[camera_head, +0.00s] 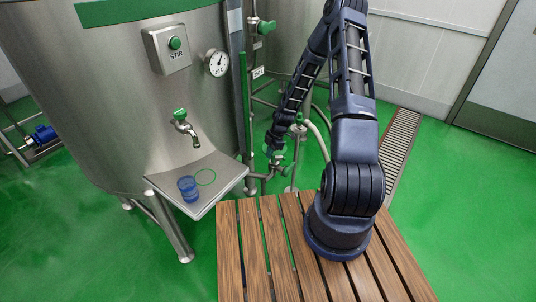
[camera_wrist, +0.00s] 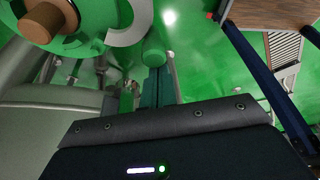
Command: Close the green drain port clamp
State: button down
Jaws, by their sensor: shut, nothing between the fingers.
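The drain port clamp appears to be among the green fittings (camera_head: 279,172) on the low pipework right of the tank; its exact shape is too small to tell. My gripper (camera_head: 272,150) reaches down to these fittings and partly hides them. In the wrist view, my gripper's dark fingers (camera_wrist: 155,88) are together, with nothing held. A rounded green piece (camera_wrist: 153,57) shows at their tips; I cannot tell whether they touch. A large green ring with a brown centre (camera_wrist: 48,18) is at the upper left. I cannot tell whether the clamp is open or closed.
A steel tank (camera_head: 110,100) with a tap (camera_head: 183,125) stands at left. A blue cup (camera_head: 187,188) is on its steel shelf (camera_head: 225,180). Vertical pipes (camera_head: 245,100) run beside the arm. A wooden slatted platform (camera_head: 255,250) lies in front; green floor is free at right.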

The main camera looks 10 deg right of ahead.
aim_at(280, 156)
jog(key=shift+d, duration=0.1)
jog(key=d+n, duration=0.1)
jog(key=n, duration=0.1)
jog(key=d+n+g, duration=0.1)
jog(key=n, duration=0.1)
jog(key=shift+d, duration=0.3)
jog(key=d+n, duration=0.1)
jog(key=w+d+n+g+h, duration=0.1)
jog(key=n, duration=0.1)
jog(key=shift+d+n, duration=0.1)
jog(key=shift+n, duration=0.2)
jog(key=shift+w+d+n+h, duration=0.4)
jog(key=shift+d+n, duration=0.1)
jog(key=shift+n, duration=0.5)
jog(key=shift+w+d+n+g+h, duration=0.15)
jog(key=shift+w+d+n, duration=0.35)
jog(key=shift+w, duration=0.15)
jog(key=shift+w+d+n+g+h, duration=0.1)
jog(key=shift+w+d+n+h, duration=0.1)
jog(key=shift+w+d+n, duration=0.3)
jog(key=shift+w+d+n+g+h, duration=0.15)
jog(key=shift+w+d+n, duration=0.25)
jog(key=shift+w, duration=0.6)
